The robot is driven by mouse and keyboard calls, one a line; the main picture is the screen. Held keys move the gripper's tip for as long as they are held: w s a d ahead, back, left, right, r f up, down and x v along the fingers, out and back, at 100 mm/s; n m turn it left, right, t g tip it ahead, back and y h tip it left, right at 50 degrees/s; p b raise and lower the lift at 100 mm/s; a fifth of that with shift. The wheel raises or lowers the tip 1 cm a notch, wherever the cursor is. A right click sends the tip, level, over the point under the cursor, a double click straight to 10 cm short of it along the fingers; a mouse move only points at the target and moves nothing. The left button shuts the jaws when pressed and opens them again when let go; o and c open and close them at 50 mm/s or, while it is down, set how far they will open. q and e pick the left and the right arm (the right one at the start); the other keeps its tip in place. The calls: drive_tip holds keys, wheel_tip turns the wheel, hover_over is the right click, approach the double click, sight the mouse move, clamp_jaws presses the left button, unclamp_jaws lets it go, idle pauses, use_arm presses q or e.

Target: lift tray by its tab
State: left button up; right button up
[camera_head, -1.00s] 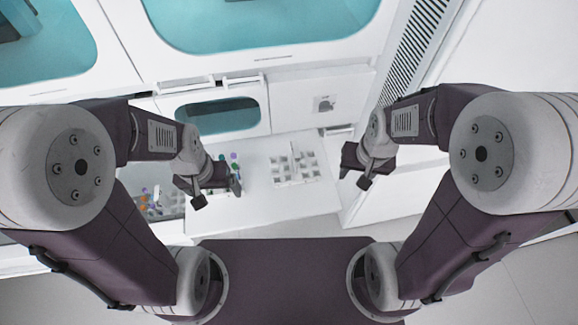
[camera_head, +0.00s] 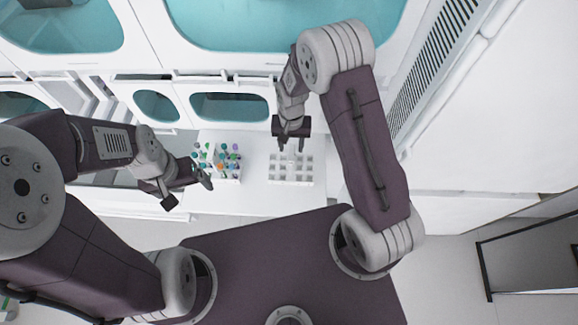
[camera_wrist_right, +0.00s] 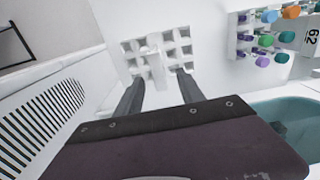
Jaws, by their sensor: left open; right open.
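The white tray (camera_head: 291,182) with a grid of square, empty-looking cells lies on the white worktop, right of centre in the head view. It also shows at the top middle of the right wrist view (camera_wrist_right: 128,63), where a white upright tab (camera_wrist_right: 155,66) stands at its middle. My right gripper (camera_head: 291,147) is open and empty, its two fingers pointing at the tray. In the wrist view the fingertips (camera_wrist_right: 157,77) lie on either side of the tab in the picture; any contact cannot be told. My left gripper (camera_head: 191,190) is open and empty, left of the tray.
A rack of tubes with coloured caps (camera_head: 220,163) stands left of the tray; it also shows in the wrist view (camera_wrist_right: 275,32). Behind are white cabinets with teal windows (camera_head: 230,106). A slatted vent (camera_head: 440,65) is at right. Worktop between rack and tray is clear.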

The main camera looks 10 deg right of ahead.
sight(292, 152)
drive_tip(key=f, duration=0.3)
drive_tip(key=shift+d+f+p, duration=0.25)
drive_tip(key=shift+f+p, duration=0.1)
drive_tip(key=shift+f, duration=0.05)
drive_tip(key=shift+s+f, duration=0.1)
drive_tip(key=shift+f, duration=0.2)
drive_tip(key=f, duration=0.1)
drive_tip(key=f+p, duration=0.1)
drive_tip(key=f, duration=0.2)
drive_tip(key=shift+s+a+p, duration=0.15)
drive_tip(key=shift+a+p, duration=0.1)
drive_tip(key=shift+p, duration=0.05)
drive_tip(key=shift+d+f, duration=0.1)
drive_tip(key=shift+f, duration=0.2)
drive_tip(key=shift+r, duration=0.1)
clamp_jaws()
